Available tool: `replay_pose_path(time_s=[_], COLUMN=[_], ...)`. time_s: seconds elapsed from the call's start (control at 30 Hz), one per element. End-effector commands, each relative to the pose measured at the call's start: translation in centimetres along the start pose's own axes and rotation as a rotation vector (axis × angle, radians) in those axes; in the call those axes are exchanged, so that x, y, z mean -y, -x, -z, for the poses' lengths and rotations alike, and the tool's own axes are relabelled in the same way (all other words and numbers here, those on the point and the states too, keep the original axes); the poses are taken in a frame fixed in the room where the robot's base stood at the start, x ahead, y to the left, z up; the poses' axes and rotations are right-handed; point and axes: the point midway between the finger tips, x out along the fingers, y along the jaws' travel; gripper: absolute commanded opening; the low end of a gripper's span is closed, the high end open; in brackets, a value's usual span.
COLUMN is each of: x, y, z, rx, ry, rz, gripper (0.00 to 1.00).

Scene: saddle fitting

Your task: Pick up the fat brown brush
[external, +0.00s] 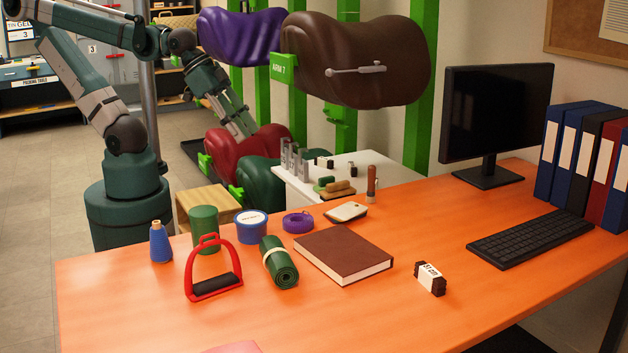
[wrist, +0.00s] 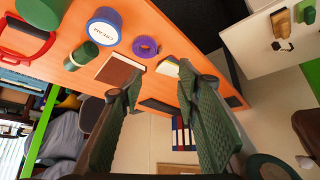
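A tan-brown block brush (external: 340,188) lies on the white cabinet behind the desk; it also shows at the top right of the wrist view (wrist: 282,23). A green brush (external: 323,183) lies beside it. A brown cylindrical piece (external: 372,182) stands upright near the desk's back edge; I cannot tell whether it is a brush. My gripper (external: 243,127) hangs near the saddle racks, left of the cabinet and apart from the brushes. In the wrist view my gripper (wrist: 155,80) has its fingers spread, with nothing held between them.
The orange desk (external: 150,310) holds a red stirrup (external: 213,288), green roll (external: 280,265), blue-white tub (external: 251,224), brown book (external: 343,255) and monitor (external: 495,110). Saddles, including a brown one (external: 350,50), hang on green posts behind. Metal uprights (external: 292,158) stand on the cabinet's left side.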

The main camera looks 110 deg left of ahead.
Motion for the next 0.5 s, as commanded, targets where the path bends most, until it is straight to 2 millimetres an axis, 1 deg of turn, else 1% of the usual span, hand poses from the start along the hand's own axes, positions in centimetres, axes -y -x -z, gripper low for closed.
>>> replay_pose_path(time_s=[0.33,0.5], x=[0.1,0.3], y=[0.0,0.1], z=[0.3,1.4], rx=[0.003,0.017], ry=[0.006,0.029], rz=[0.001,0.004], gripper=[0.33,0.33])
